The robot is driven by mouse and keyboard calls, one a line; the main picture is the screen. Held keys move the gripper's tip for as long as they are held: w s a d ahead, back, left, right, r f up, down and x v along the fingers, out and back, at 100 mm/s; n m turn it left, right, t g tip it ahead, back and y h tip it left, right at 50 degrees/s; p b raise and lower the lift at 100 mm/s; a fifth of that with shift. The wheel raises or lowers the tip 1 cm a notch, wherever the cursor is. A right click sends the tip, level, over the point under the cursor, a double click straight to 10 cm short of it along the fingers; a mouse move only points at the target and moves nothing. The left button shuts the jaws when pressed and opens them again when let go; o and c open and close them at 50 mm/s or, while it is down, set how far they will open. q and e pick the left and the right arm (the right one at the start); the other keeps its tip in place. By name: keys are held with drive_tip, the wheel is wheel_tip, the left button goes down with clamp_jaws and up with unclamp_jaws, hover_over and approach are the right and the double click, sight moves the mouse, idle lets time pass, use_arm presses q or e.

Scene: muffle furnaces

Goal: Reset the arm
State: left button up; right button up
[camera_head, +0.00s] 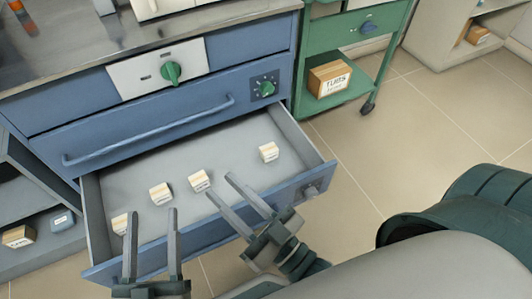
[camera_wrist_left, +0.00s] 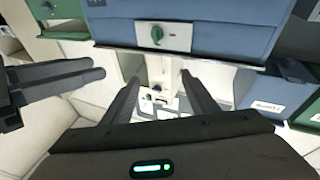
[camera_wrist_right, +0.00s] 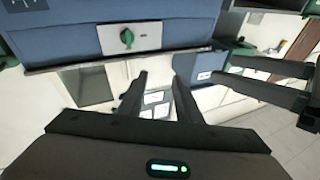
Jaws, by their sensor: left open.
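In the head view my left gripper (camera_head: 152,211) is at the lower left, over the front of the open drawer (camera_head: 312,150). Its two fingers are apart with nothing between them. My right gripper (camera_head: 220,184) is to its right, also over the drawer front, with fingers apart and empty. In the left wrist view the left gripper's fingers (camera_wrist_left: 158,82) are spread, and the right gripper's fingers show at the left. In the right wrist view the right gripper's fingers (camera_wrist_right: 158,82) are spread, and the left gripper's fingers show at the right edge.
Several small labelled boxes lie in the drawer, one (camera_head: 269,151) near its right side; another is partly hidden by my left gripper. The blue cabinet (camera_head: 150,120) stands behind. A green cart (camera_head: 335,100) with a wooden box (camera_head: 329,79) is beyond. Floor (camera_head: 400,130) at right is clear.

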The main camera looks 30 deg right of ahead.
use_arm(q)
drive_tip(key=shift+f, duration=0.1)
use_arm(e)
drive_tip(key=shift+f, duration=0.1)
idle(0.6)
